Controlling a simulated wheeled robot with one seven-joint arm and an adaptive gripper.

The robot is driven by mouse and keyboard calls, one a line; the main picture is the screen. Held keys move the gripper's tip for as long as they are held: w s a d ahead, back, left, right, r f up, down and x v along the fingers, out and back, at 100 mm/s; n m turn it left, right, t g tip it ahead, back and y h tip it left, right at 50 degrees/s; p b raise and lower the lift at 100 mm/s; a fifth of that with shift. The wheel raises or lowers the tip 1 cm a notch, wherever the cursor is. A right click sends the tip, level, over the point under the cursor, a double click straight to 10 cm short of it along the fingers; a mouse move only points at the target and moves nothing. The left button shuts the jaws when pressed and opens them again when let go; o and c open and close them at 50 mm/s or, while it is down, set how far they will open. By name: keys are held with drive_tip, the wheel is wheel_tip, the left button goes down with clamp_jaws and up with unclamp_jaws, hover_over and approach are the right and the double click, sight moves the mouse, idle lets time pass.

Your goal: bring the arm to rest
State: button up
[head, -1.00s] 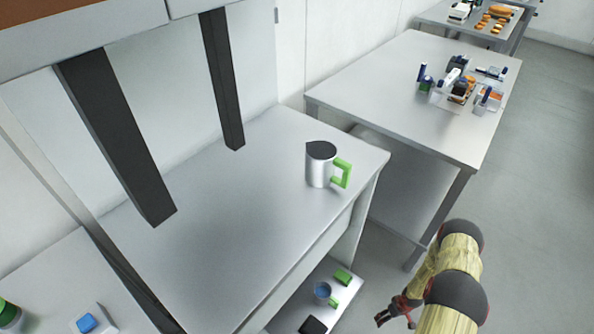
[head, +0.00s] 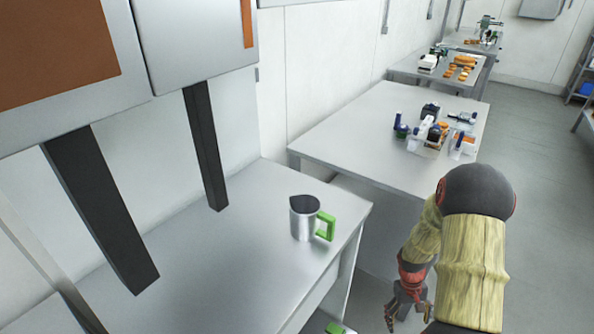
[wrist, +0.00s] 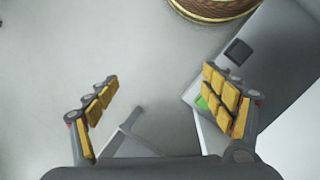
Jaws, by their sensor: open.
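My gripper (head: 408,310) hangs low at the right of the head view, beside the near table and over the floor. In the wrist view my gripper (wrist: 165,105) is open, its yellow-padded fingers wide apart with nothing between them. It points down at the grey floor. My arm is bent, with its elbow high at the right of the head view.
A metal jug (head: 304,218) with a green handle stands near the right edge of the near table (head: 240,260). Another table (head: 350,120) behind holds several small items. Dark posts stand at the left. Open floor (head: 540,200) lies to the right.

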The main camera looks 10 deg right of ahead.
drive_tip(key=s+a+r+t, duration=0.2)
drive_tip(key=s+a+r, duration=0.2)
drive_tip(key=a+r, duration=0.4)
drive_tip(key=s+a+r+n+t+p, duration=0.1)
drive_tip(key=s+a+r+t, duration=0.2)
drive_tip(key=a+r, duration=0.6)
drive_tip(key=s+a+r+t+y+p, duration=0.1)
drive_tip(key=s+a+r+t, duration=0.2)
drive_tip(key=r, duration=2.4)
drive_tip(key=s+a, duration=0.2)
drive_tip(key=a, duration=0.3)
drive_tip(key=shift+s+a+r, duration=0.15)
